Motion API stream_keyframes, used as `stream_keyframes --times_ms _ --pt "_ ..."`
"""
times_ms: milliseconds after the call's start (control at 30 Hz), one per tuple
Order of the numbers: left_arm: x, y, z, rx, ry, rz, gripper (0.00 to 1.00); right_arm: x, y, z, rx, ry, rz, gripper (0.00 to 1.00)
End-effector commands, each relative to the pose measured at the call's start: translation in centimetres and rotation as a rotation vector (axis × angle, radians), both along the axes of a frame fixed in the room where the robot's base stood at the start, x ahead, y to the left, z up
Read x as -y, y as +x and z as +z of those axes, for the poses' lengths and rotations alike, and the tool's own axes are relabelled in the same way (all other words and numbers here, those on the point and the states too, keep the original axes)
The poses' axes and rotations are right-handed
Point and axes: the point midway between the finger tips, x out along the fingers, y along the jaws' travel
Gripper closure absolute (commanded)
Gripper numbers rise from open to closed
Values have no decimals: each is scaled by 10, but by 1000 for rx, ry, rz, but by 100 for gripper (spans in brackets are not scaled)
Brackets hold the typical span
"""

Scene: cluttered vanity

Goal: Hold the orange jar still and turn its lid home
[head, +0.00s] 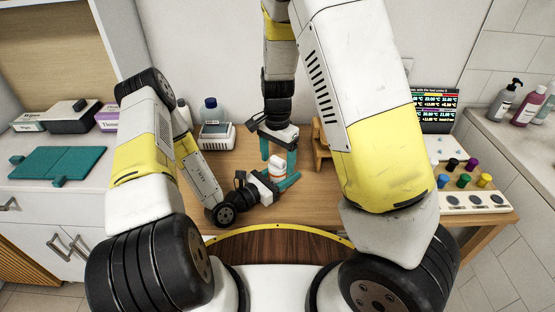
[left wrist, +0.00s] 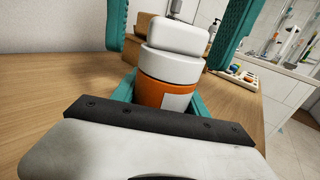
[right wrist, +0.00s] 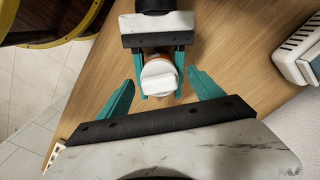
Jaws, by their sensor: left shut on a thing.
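The orange jar (left wrist: 165,94) stands upright on the wooden table, with a pale label on its side. Its white lid (left wrist: 175,64) sits on top and carries a raised white bar; it also shows from above in the right wrist view (right wrist: 160,78). Whether the lid is fully seated I cannot tell. My left gripper (head: 279,181) is shut on the jar's body from the side, its teal fingers on either side. My right gripper (head: 278,156) points down over the jar. Its teal fingers are open on both sides of the lid, apart from it, with nothing between them touching.
A wooden stand (head: 320,148) is close behind the jar on the right. A white device (head: 216,135) stands at the back left. Colored knobs or caps (head: 463,181) and a white tray (head: 475,202) are at the right. Bare table lies around the jar's front.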

Motion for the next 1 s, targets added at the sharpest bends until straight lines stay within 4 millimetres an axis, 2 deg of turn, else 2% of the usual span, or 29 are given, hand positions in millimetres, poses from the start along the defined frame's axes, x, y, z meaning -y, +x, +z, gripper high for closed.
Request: stream_keyframes --times_ms 200,333,633,1000 --pt "0 0 0 1 -1 0 97 0 0 0 0 0 2 22" --pt "0 0 0 1 -1 0 97 0 0 0 0 0 2 0" --pt "0 0 0 1 -1 0 97 0 0 3 1 0 3 0" --pt "0 0 0 1 -1 0 97 0 0 32 1 2 3 0"
